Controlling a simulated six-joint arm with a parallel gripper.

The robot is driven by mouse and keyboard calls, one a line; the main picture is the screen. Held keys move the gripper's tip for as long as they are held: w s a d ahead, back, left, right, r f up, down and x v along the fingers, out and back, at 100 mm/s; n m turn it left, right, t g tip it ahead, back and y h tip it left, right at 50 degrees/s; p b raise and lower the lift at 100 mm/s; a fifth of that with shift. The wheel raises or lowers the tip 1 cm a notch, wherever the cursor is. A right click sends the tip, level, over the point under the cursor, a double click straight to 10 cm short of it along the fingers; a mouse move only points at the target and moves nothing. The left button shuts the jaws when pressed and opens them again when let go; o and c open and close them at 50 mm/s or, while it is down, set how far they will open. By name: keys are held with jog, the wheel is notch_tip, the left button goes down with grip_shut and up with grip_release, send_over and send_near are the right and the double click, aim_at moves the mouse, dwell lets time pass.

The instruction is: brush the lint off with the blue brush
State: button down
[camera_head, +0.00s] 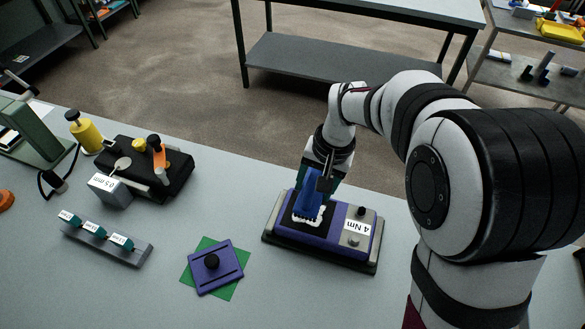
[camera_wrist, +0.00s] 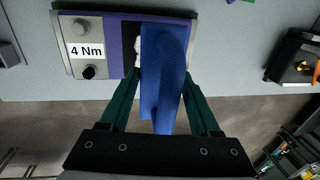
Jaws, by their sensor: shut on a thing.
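My gripper (camera_head: 323,176) is shut on the blue brush (camera_head: 309,200), which stands upright over the dark recess of the purple device (camera_head: 337,216) labelled "4 Nm". In the wrist view the brush (camera_wrist: 165,75) sits between the green fingers of my gripper (camera_wrist: 162,100), and the device (camera_wrist: 112,40) lies beyond it. White lint (camera_head: 318,215) shows around the brush's lower end on the dark panel. The brush's lower end appears to be at the lint; whether it touches the panel I cannot tell.
Left of the device, a purple plate (camera_head: 215,266) with a black knob lies on a green square (camera_head: 238,289). A grey rack (camera_head: 108,243) with labelled teal pieces and a black fixture (camera_head: 160,178) stand further left. Bare table lies between them.

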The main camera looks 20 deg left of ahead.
aim_at(317, 203)
jog(key=shift+s+d+r, duration=0.1)
jog(key=shift+s+d, duration=0.35)
jog(key=shift+d, duration=0.15)
jog(key=shift+f, duration=2.45)
jog(key=shift+f, duration=0.6)
jog(key=shift+a, duration=0.15)
jog(key=shift+a+r, duration=0.1)
jog(key=shift+a, duration=1.15)
